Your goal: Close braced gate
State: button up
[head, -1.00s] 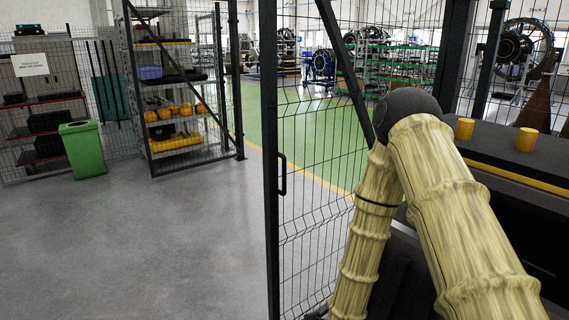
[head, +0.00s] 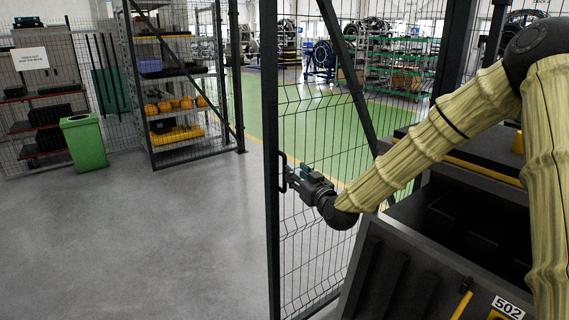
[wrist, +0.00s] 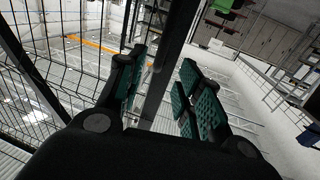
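The near mesh gate has a dark frame post (head: 270,150) and a diagonal brace (head: 345,75). It stands swung toward me in the middle of the head view. A dark loop handle (head: 281,172) sits on its post. My gripper (head: 289,177) is at the handle, on the mesh side of the post; whether it touches the handle cannot be told. In the wrist view my gripper (wrist: 165,78) has its teal-padded fingers apart, with the gate's dark post (wrist: 158,95) showing between them. The handle is not clear in that view.
Another braced mesh panel (head: 185,80) stands at the back left, before shelves with yellow items (head: 178,134). A green bin (head: 84,142) stands left of it. The grey floor (head: 170,240) left of the gate is clear. A dark cabinet marked 502 (head: 420,255) stands at right.

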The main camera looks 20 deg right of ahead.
aim_at(286, 164)
jog(key=w, duration=0.3)
jog(key=w+a+p, duration=0.1)
jog(key=w, duration=0.2)
jog(key=w+p, duration=0.1)
jog(key=w, duration=0.1)
jog(key=shift+w+a+f, duration=0.1)
jog(key=shift+w+a, duration=0.15)
jog(key=shift+w, duration=0.15)
grip_shut()
